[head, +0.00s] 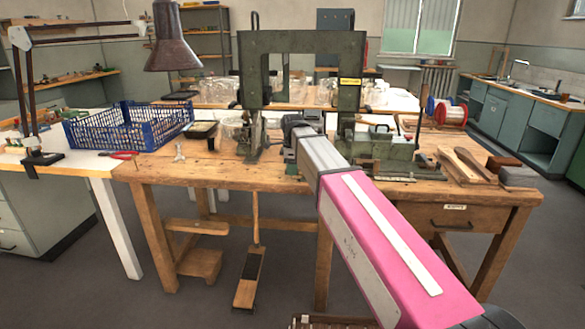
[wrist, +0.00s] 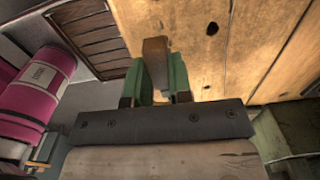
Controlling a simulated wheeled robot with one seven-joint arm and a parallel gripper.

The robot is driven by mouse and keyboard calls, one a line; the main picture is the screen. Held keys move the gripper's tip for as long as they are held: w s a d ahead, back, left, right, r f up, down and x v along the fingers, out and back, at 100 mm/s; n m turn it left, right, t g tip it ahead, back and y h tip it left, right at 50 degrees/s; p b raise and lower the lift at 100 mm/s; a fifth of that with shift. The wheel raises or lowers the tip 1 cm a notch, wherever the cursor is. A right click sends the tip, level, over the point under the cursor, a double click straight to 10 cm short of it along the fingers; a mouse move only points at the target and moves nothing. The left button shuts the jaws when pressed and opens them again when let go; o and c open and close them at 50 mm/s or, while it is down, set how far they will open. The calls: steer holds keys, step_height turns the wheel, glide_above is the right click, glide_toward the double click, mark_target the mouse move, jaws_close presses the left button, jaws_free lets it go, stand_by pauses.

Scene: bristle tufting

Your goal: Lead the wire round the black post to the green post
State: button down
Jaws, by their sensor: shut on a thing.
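My gripper (wrist: 158,82) shows in the wrist view as two green fingers, shut on a brown, block-like piece (wrist: 155,50) that stands out beyond them. The bare wooden tabletop (wrist: 200,50) lies beneath. In the head view my pink and grey arm reaches to the workbench (head: 210,172), ending in front of the dark green machine frame (head: 300,42); the fingers are hidden or too small to tell there. I cannot make out the wire, the black post or the green post in either view.
A blue crate (head: 128,128) stands on the white table at the left, with red-handled pliers (head: 122,155) near it. The bench front left of my arm is mostly clear.

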steer(key=shift+f, duration=1.15)
stand_by(0.6)
steer(key=c, duration=0.5)
jaws_free()
steer(key=shift+c, duration=0.2)
steer(key=shift+r, duration=0.15)
steer(key=shift+r, duration=3.45)
